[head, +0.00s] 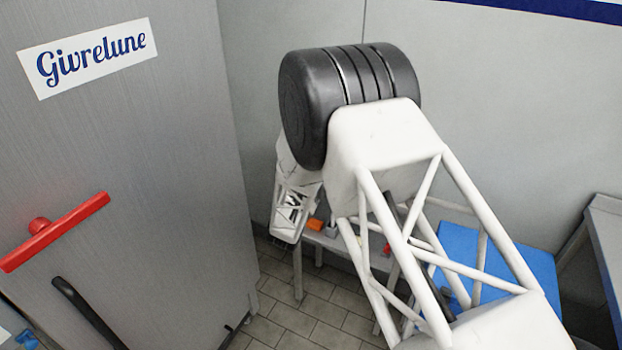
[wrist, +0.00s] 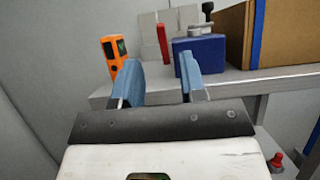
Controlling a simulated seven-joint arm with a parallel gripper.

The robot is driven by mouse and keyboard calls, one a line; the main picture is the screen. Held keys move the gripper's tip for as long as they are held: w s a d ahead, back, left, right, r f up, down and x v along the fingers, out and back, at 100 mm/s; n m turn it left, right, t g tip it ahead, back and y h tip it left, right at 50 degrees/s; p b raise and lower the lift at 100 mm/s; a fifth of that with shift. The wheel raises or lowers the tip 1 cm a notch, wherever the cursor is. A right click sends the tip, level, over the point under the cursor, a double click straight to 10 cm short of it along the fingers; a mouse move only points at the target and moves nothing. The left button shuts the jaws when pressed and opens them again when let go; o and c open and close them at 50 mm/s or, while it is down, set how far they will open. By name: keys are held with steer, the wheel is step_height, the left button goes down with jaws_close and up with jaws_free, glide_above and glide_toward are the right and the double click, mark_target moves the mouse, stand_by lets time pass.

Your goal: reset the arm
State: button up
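My gripper (wrist: 160,84) shows in the wrist view with its two blue fingers apart and nothing between them. It faces a grey shelf or bench top, and I cannot tell the distance to its edge. In the head view my white lattice arm reaches up to a black joint and then bends down behind it. The fingers are hidden there.
A grey cabinet (head: 110,200) with a red handle (head: 55,232) stands at the left. A blue surface (head: 505,265) is at the right. On the grey bench (wrist: 285,76) are an orange device (wrist: 115,57), a dark blue box (wrist: 201,57), a red object (wrist: 163,45) and a brown carton (wrist: 234,36).

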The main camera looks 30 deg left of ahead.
stand_by(0.4)
steer(key=w+d+r+m+g+h, duration=0.1)
steer(key=d+r+m+g+h, duration=0.35)
steer(key=d, duration=0.55)
steer(key=d+r+m+g+h, duration=0.3)
steer(key=d+r+m+h, duration=0.25)
steer(key=d, duration=0.55)
steer(key=w+d+r+m+g+h, duration=0.1)
steer(key=d+r+m+g+h, duration=0.25)
steer(key=d+r, duration=0.45)
steer(key=s+d+r+m+g, duration=0.1)
steer(key=s+d+m+g, duration=0.2)
steer(key=d, duration=0.4)
steer(key=s+d+r+m+g, duration=0.1)
steer(key=s+d+m+g, duration=0.1)
steer(key=d, duration=0.5)
steer(key=s+d+r+m+g+y, duration=0.3)
steer(key=s+d+m+g+y, duration=0.4)
steer(key=s+d, duration=0.75)
steer(key=s+r+m+t+y, duration=0.1)
steer(key=s+m+y, duration=0.5)
steer(key=s, duration=1.4)
steer(key=m+t, duration=0.1)
steer(key=m, duration=0.3)
steer(key=shift+a+m, duration=0.2)
steer(key=shift+m, duration=0.15)
